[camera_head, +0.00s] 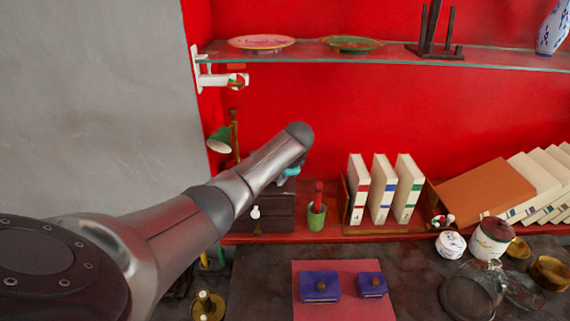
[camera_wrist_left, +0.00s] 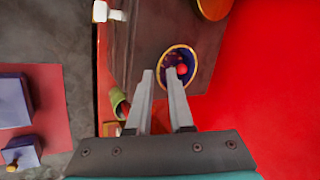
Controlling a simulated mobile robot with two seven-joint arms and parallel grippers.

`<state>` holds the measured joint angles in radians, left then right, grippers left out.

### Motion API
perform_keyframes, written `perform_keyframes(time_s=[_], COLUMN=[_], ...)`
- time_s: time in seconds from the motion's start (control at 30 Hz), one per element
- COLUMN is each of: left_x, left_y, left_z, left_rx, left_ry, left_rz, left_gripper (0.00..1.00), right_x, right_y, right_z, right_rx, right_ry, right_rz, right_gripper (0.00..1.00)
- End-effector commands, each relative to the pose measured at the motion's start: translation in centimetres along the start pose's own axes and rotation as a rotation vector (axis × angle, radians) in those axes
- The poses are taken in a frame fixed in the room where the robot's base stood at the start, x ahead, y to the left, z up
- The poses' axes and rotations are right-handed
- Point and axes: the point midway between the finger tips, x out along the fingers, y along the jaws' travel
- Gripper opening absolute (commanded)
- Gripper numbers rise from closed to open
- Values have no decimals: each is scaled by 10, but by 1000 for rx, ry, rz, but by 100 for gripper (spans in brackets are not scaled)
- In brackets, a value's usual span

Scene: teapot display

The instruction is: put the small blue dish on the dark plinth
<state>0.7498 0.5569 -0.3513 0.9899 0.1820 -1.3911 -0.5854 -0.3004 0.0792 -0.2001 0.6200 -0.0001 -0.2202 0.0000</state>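The small blue dish (camera_wrist_left: 188,76) has a gold rim and a red spot inside. In the left wrist view it shows against the top of the dark plinth (camera_wrist_left: 143,35) and looks set on it; any small gap is hard to judge. The plinth also shows in the head view (camera_head: 281,218), on the red shelf. My left gripper (camera_wrist_left: 161,72) is open, its two fingers apart, with one fingertip overlapping the dish's near edge. In the head view my left arm hides the dish and most of that gripper. My right gripper is not in view.
A green cup with a red item (camera_head: 317,213) stands right of the plinth, then several upright books (camera_head: 383,190). A green lamp (camera_head: 220,139) is at the left. A glass shelf (camera_head: 390,55) with plates is above. Purple boxes (camera_head: 320,287) lie on a red mat below.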

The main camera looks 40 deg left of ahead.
Motion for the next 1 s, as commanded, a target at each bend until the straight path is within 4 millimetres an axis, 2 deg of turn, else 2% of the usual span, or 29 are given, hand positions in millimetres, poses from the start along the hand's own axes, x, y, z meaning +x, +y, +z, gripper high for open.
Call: perform_keyframes(time_s=[0.13, 0.6, 0.8, 1.0], left_x=[-22, -93, -106, -108], left_y=[-2, -1, -1, -1], left_z=[1, 0, 0, 0], left_rx=[1, -1, -2, -1], left_ry=[2, 2, 1, 0], left_rz=[-3, -2, -1, -1], left_gripper=[20, 20, 20, 20], right_x=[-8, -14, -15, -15], right_y=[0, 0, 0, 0], right_z=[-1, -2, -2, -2], right_rx=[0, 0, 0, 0], right_ry=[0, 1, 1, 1], right_rz=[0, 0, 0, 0], right_gripper=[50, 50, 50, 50])
